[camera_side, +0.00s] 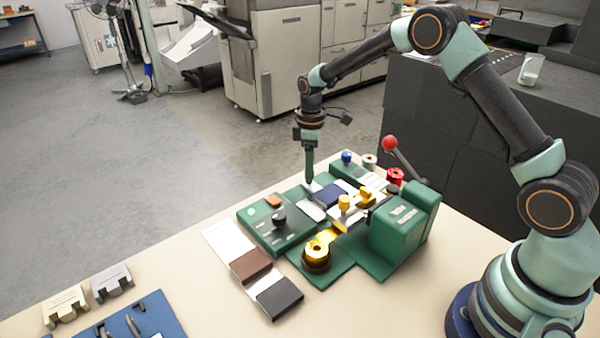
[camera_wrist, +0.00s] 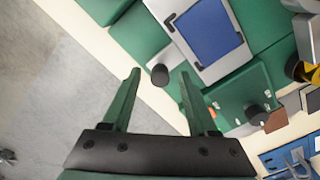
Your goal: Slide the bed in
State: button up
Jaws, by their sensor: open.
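The bed is a pale grey plate on the green press base, carrying a dark blue piece (camera_side: 328,195) between small black corner stops. In the wrist view the bed (camera_wrist: 226,69) lies at the upper right, with the blue piece (camera_wrist: 208,33) on it. A short black knob (camera_wrist: 160,75) stands at the bed's near end. My gripper (camera_wrist: 160,71) is open, with one green finger on each side of the knob as seen there; contact cannot be told. In the side view my gripper (camera_side: 309,182) points down at the bed's far left end, hiding the knob.
The green press head (camera_side: 395,230) and red-balled lever (camera_side: 390,143) stand right of the bed. A control box (camera_side: 262,232) with a black dial, and a gold roll (camera_side: 317,254), sit in front. Cards (camera_side: 250,264) and a blue rack (camera_side: 140,322) lie on the table.

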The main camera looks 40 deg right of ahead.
grip_shut()
dwell(1.3)
